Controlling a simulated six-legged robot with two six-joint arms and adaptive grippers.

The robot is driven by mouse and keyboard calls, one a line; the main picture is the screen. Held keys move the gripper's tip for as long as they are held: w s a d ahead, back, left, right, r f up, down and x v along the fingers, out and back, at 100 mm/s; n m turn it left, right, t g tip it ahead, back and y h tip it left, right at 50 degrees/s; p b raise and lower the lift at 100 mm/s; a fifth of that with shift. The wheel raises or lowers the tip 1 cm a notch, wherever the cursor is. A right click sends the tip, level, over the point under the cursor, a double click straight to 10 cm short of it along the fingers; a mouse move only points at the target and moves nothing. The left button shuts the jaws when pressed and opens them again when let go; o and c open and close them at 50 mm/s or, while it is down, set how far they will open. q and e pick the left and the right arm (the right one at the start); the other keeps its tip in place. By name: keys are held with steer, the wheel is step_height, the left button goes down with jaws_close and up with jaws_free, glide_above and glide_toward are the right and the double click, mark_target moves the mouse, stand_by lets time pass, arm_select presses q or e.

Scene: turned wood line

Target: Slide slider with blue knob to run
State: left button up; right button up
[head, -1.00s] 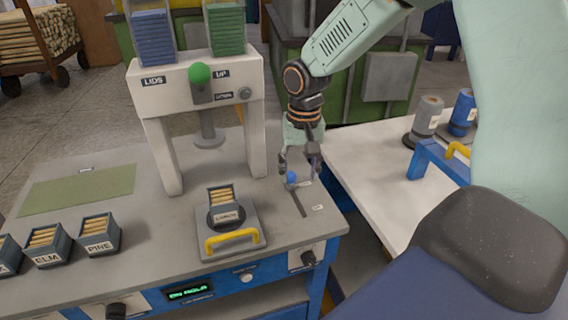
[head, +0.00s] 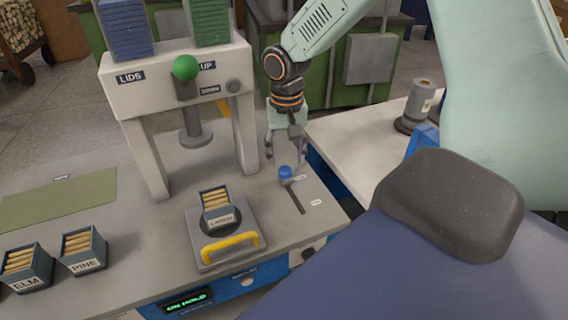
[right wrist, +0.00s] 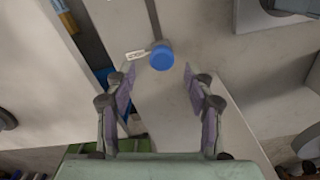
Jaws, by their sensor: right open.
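The slider's blue knob (head: 285,172) stands at the far end of a dark straight slot (head: 297,200) in the grey bench top. A small white label lies beside each end of the slot; their words are too small to read in the head view. My right gripper (head: 286,163) is open and empty, just behind and above the knob. In the right wrist view the blue knob (right wrist: 162,56) shows just beyond the open fingertips, roughly centred between them, not gripped. My left gripper is not in view.
A white press (head: 180,80) with a green ball knob (head: 186,67) stands left of the slider. A tray with a yellow handle (head: 230,246) holds a box of sticks. A green display (head: 187,301) seems to read "ON HOLD". A pale table (head: 352,150) lies right.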

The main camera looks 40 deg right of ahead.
mark_target(285, 168)
step_height(285, 168, down, 3)
steer(key=shift+d+r, duration=0.1)
steer(key=shift+r, duration=0.05)
steer(key=shift+w+a+f, duration=0.2)
steer(key=shift+a+f, duration=0.05)
steer(key=shift+f, duration=0.3)
steer(key=shift+s+d, duration=0.2)
steer(key=shift+c, duration=0.5)
steer(key=shift+w+a, duration=0.1)
steer(key=shift+w, duration=0.1)
steer(key=c, duration=0.4)
steer(key=shift+s, duration=0.1)
steer(key=c, duration=0.5)
jaws_close()
